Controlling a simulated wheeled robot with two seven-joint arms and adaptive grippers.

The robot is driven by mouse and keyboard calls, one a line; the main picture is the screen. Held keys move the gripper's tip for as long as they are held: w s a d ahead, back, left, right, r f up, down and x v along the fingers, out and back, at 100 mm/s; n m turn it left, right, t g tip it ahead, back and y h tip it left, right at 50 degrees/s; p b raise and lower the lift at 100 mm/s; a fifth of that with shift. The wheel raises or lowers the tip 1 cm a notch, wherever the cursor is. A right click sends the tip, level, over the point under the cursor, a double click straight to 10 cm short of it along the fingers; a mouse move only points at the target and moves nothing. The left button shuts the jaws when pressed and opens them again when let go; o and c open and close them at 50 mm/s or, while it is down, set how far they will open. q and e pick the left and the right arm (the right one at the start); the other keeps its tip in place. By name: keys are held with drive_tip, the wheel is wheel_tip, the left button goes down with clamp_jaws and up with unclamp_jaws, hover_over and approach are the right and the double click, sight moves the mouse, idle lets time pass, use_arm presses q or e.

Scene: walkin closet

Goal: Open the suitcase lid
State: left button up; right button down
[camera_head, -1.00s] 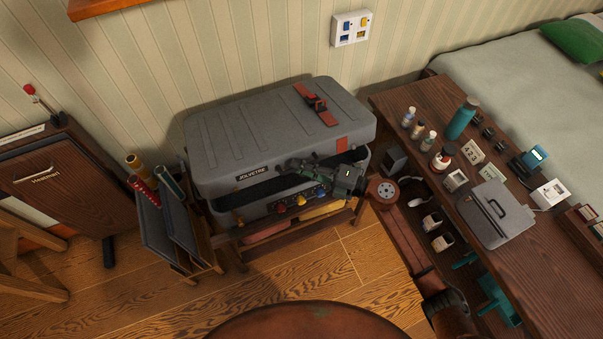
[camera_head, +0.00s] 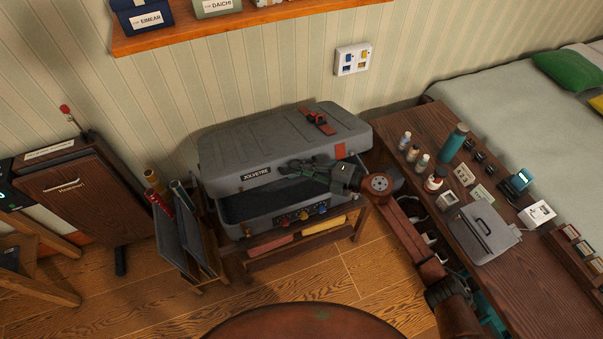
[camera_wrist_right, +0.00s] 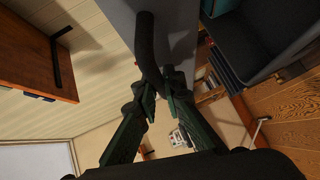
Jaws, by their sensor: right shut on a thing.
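The grey suitcase (camera_head: 262,218) stands on a low wooden rack against the wall. Its lid (camera_head: 270,140), with a "JOLVETRE" label and a red strap, is partly raised at the front, leaving a dark gap above the base. My right gripper (camera_head: 292,168) reaches in from the right to the lid's front edge. In the right wrist view it (camera_wrist_right: 160,92) is shut on a dark curved handle (camera_wrist_right: 150,48) by the grey lid. The handle is mostly hidden behind the gripper in the head view. My left gripper is out of view.
A wooden desk (camera_head: 555,285) with bottles, cards and a grey case stands at the right. A slim rack with rolled tubes (camera_head: 185,240) stands close to the suitcase's left. A wall shelf (camera_head: 220,28) hangs above. The floor (camera_head: 315,275) in front is clear.

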sight(298, 158)
drive_tip(key=r+p, duration=0.1)
drive_tip(key=w+r, duration=0.1)
drive_tip(key=r+p, duration=0.1)
drive_tip(key=shift+w+a+r+p, duration=0.2)
drive_tip(key=shift+w+r+p, duration=0.1)
drive_tip(key=shift+w+p, duration=0.1)
drive_tip(key=shift+w+a+r+m+h+p, duration=0.15)
drive_tip(key=shift+w+r+p, duration=0.25)
drive_tip(key=shift+r, duration=0.15)
drive_tip(key=shift+w+a+r+m+h+p, duration=0.1)
drive_tip(key=shift+w+r+m+h+p, duration=0.05)
drive_tip(key=shift+w+r+p, duration=0.3)
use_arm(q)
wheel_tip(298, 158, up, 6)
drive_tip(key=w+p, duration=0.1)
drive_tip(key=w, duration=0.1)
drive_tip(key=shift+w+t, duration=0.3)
use_arm(e)
drive_tip(key=shift+w+a+r, duration=0.2)
drive_tip(key=shift+w+r, duration=0.25)
drive_tip(key=shift+r, duration=0.15)
drive_tip(key=shift+w+a+r, duration=0.15)
drive_tip(key=shift+w+r, duration=0.25)
drive_tip(key=shift+r, duration=0.15)
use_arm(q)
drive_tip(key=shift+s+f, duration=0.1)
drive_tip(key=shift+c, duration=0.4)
